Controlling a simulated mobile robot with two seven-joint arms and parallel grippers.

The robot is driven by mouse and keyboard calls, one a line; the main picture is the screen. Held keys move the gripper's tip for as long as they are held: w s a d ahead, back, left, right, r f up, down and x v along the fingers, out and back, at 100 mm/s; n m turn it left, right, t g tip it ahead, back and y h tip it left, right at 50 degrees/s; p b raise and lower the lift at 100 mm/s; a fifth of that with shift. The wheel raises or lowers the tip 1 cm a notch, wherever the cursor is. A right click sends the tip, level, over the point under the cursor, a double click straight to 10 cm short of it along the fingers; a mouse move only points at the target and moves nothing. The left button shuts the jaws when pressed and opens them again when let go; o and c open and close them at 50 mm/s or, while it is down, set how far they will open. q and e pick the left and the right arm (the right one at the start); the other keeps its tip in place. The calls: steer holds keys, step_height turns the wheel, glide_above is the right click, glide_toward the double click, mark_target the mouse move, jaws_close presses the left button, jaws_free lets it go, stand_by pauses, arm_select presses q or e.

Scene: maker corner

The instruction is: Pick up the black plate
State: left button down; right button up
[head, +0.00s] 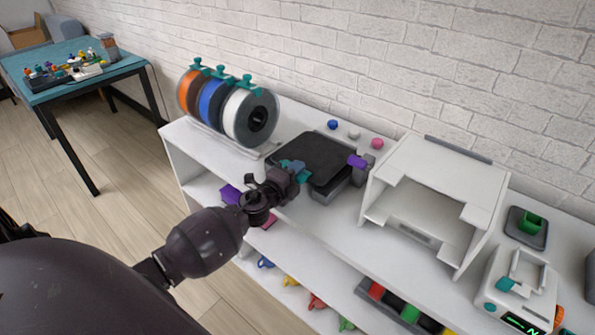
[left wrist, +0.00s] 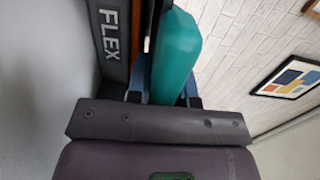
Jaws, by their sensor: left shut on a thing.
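The black plate (head: 322,152) lies flat over a grey base on the white shelf top in the head view. My left gripper (head: 290,172) is at the near left edge, shut on the teal tab. In the left wrist view the teal tab (left wrist: 176,55) fills the space at the jaws, beside a dark grey piece marked FLEX (left wrist: 109,35). The fingertips are mostly hidden there. My right gripper is not in view.
Orange, blue and white spools (head: 250,118) stand to the left on the shelf top. A white open-fronted box (head: 440,185) stands close on the right. The space above the plate is clear.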

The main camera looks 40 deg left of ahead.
arm_select(q)
step_height(320, 180, up, 19)
steer(key=p, duration=0.8)
steer(key=shift+r, duration=0.15)
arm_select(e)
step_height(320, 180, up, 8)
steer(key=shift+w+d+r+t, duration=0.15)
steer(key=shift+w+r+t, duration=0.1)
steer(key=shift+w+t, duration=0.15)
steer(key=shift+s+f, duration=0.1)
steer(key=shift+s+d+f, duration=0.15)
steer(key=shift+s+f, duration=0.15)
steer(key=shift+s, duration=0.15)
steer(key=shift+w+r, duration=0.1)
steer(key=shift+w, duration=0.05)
